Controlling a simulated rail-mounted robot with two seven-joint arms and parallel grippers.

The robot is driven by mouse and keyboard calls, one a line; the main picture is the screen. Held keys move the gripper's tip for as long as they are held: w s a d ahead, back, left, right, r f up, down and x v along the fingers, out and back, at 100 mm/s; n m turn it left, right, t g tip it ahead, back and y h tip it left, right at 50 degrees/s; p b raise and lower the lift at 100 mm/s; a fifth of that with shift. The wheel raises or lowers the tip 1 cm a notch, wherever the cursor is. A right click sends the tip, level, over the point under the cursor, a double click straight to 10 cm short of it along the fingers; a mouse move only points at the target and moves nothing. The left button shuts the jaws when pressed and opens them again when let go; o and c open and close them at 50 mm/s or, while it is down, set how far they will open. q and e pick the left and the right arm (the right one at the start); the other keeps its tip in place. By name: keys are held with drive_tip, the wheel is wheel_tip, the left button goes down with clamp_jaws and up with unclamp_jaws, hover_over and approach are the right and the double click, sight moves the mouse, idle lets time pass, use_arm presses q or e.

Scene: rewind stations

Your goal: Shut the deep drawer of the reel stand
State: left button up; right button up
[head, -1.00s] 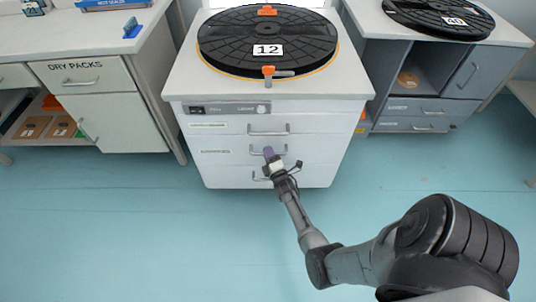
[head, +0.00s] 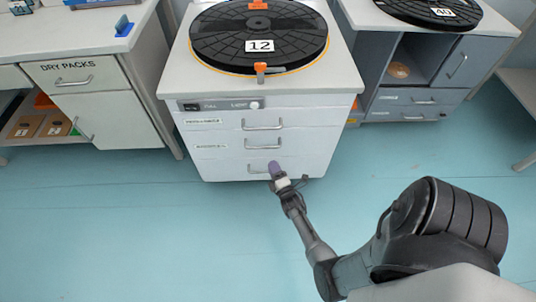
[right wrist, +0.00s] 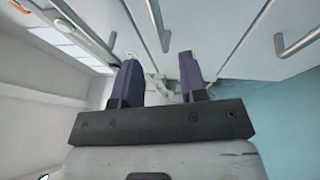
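The reel stand (head: 185,85) is a white cabinet with a black reel marked 12 (head: 225,30) on top. Its front has drawers with bar handles: an upper one (head: 262,125), a middle one (head: 262,143) and a lowest one (head: 255,170). The drawer labels are too small to read. The fronts look nearly flush, and I see no clear gap. My right gripper (head: 274,167) is in front of the lowest handle and partly covers it. In the right wrist view its purple fingers (right wrist: 161,82) are apart, with no held object visible. My left gripper is out of view.
A DRY PACKS cabinet (head: 110,110) stands at the left. An orange clip (head: 261,68) sits at the reel's front edge. The teal floor (head: 120,230) before the stand is clear.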

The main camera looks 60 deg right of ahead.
drive_tip(key=v, duration=0.3)
drive_tip(key=shift+s+a+f+p, duration=0.1)
drive_tip(key=shift+s+a+p, duration=0.1)
drive_tip(key=shift+s+p, duration=0.15)
idle(0.5)
